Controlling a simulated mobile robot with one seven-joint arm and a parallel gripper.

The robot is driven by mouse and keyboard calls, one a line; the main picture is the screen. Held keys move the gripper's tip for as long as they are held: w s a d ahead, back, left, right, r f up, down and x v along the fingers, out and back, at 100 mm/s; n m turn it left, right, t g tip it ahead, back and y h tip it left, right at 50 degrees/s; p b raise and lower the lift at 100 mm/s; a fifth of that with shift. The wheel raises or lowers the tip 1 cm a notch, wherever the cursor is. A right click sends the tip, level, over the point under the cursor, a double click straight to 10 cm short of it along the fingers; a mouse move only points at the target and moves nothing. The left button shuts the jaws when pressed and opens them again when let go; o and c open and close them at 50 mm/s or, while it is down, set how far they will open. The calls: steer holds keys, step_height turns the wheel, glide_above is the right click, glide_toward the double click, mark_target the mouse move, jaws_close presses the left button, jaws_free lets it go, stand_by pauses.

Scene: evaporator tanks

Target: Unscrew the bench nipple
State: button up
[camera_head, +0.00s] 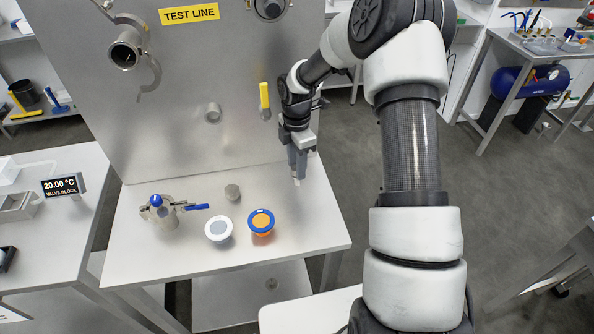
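No part is labelled as the bench nipple, and I cannot tell for sure which one it is. A small grey metal piece (232,191) stands on the metal bench (312,230), near the foot of the back panel. To its left is a metal valve assembly (163,212) with a blue lever and a blue cap. My gripper (297,177) hangs pointing down above the bench's right side, to the right of the grey piece and apart from it. Its fingers are too small to show a gap or anything held.
A white round piece (218,229) and a blue-and-orange one (261,221) stand near the bench's front. The steel panel (170,90) rises behind, with a yellow lever (265,97) near my arm and a short metal stub (213,112). The bench's right front is clear.

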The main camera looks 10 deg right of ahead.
steer(key=m, duration=0.4)
steer(key=shift+f+b, duration=0.1)
steer(key=shift+b, duration=0.3)
steer(key=m+b, duration=0.1)
steer(key=m, duration=0.3)
steer(key=shift+a, duration=0.1)
steer(key=m+b, duration=0.1)
steer(key=m, duration=0.3)
steer(key=shift+w, duration=0.15)
steer(key=m, duration=0.3)
steer(key=shift+b, duration=0.35)
steer(key=m, duration=0.7)
steer(key=shift+m, duration=0.4)
steer(key=m, duration=0.7)
steer(key=shift+d, duration=0.2)
jaws_close()
steer(key=n, duration=0.2)
steer(key=shift+w+n, duration=0.1)
steer(key=shift+n, duration=0.2)
steer(key=n, duration=0.2)
steer(key=shift+n, duration=0.4)
steer(key=shift+b, duration=0.3)
